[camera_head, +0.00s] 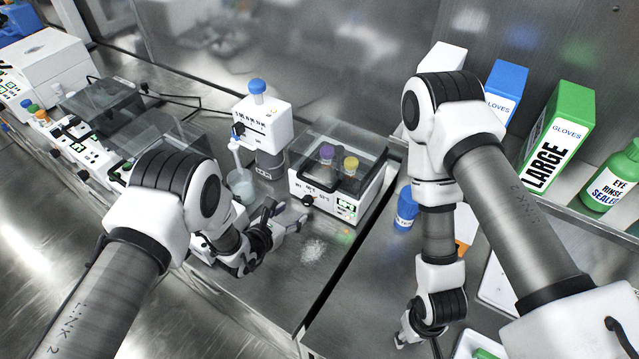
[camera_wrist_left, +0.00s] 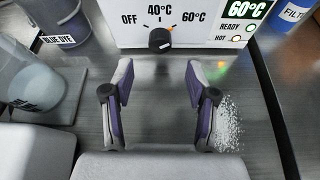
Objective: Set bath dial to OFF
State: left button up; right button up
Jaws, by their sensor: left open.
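The bath (camera_head: 322,196) is a white box with a clear lid at the middle of the bench. Its black dial (camera_wrist_left: 160,40) is on the front panel, under the printed marks OFF, 40°C and 60°C. An orange mark shows at the dial's upper right edge; its exact setting is hard to tell. The display (camera_wrist_left: 246,10) reads 60°C. My left gripper (camera_head: 288,212) is open and empty in front of the panel. In the left wrist view its fingers (camera_wrist_left: 158,85) are spread below the dial, apart from it. My right gripper (camera_head: 402,338) hangs low at the bottom, its fingers mostly hidden.
A beaker (camera_head: 241,185) and a white device with a blue cap (camera_head: 262,124) stand left of the bath. White powder (camera_head: 313,251) lies on the bench near my left gripper. A blue-capped bottle (camera_head: 405,210) stands to the right. Glove boxes (camera_head: 560,140) line the back right.

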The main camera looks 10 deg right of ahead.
aim_at(305, 203)
pick_arm(q)
jog(key=shift+w+d+f, duration=0.15)
jog(key=shift+w+d, duration=0.35)
jog(key=shift+d, duration=0.05)
jog(key=x, duration=0.6)
jog(key=shift+w, duration=0.1)
jog(key=shift+a, duration=0.15)
grip_shut()
